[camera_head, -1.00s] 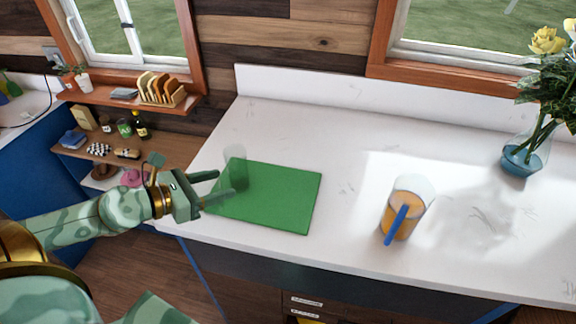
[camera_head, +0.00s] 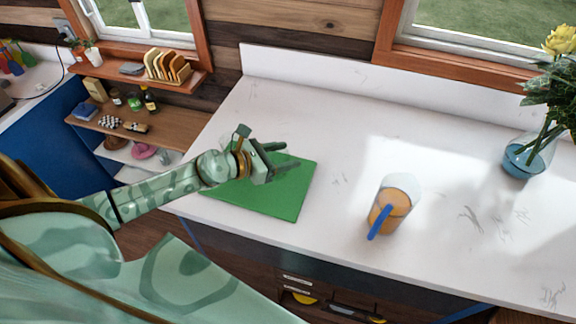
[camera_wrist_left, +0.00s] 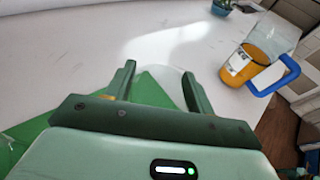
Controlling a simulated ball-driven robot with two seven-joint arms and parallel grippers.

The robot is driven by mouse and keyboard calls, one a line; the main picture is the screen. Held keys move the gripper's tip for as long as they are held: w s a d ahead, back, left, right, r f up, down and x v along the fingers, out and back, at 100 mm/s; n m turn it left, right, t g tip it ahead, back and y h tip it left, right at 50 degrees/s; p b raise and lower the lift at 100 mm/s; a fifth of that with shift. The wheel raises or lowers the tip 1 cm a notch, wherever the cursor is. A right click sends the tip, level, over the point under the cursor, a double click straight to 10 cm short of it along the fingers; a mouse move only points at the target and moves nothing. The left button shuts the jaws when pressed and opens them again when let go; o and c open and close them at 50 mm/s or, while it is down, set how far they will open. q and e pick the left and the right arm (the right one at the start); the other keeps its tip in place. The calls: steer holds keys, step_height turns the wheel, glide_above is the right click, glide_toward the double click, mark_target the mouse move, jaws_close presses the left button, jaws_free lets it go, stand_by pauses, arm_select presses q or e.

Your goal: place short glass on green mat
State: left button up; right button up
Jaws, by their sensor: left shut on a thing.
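The green mat (camera_head: 268,203) lies flat on the white counter; part of it also shows in the left wrist view (camera_wrist_left: 22,138). My left gripper (camera_head: 290,155) is above the mat's back part, its fingers pointing right. In the left wrist view its two fingers (camera_wrist_left: 158,78) are on either side of the short glass (camera_wrist_left: 162,84), clear and very faint, and it is shut on it. In the head view the glass hardly shows. I cannot tell whether its base touches the mat. My right gripper is not in view.
A pitcher with orange drink and a blue handle (camera_head: 397,200) stands right of the mat. A blue glass vase with flowers (camera_head: 522,158) is at the far right. Shelves with bread (camera_head: 168,66) and jars are at the left. The counter between mat and pitcher is clear.

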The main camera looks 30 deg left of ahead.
arm_select(q)
steer(key=shift+w+d+f, duration=0.1)
steer(key=shift+w+f, duration=0.3)
steer(key=shift+f, duration=0.25)
steer(key=f+b, duration=0.1)
steer(key=f, duration=0.1)
steer(key=f+b, duration=0.1)
steer(key=shift+w+d+f+b, duration=0.25)
steer(key=shift+w+f+b, duration=0.05)
steer(key=shift+w+f, duration=0.05)
steer(key=shift+s+r, duration=0.1)
steer(key=shift+a, duration=0.1)
steer(key=o, duration=1.1)
steer(key=shift+c, duration=0.2)
